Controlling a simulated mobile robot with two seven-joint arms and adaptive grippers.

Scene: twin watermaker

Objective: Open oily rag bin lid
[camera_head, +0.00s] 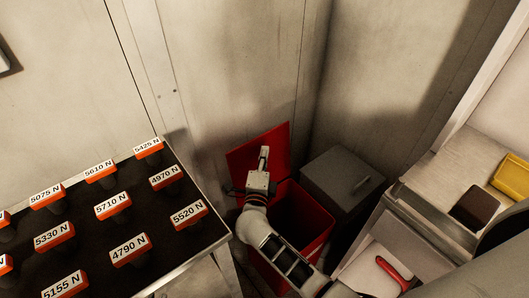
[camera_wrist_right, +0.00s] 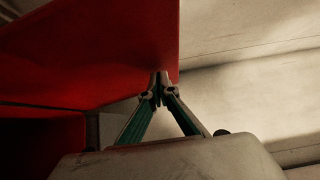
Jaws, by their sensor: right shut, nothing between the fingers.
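The red oily rag bin (camera_head: 303,217) stands on the floor in the corner, and its dark inside shows. Its red lid (camera_head: 277,140) is raised, tilted up toward the back wall. My right gripper (camera_head: 264,153) is shut and empty in front of the lid's face. In the right wrist view the shut fingertips (camera_wrist_right: 160,78) are at the lid's lower right edge (camera_wrist_right: 120,50); I cannot tell whether they touch it. My right arm hides part of the bin's opening and front. My left gripper is not in view.
A dark grey box (camera_head: 342,180) with a handle stands close right of the bin. A black-topped table (camera_head: 85,205) with several labelled orange-and-black blocks is at left. At right, an open drawer (camera_head: 385,262) holds a red-handled tool (camera_head: 393,272). Walls close in behind the bin.

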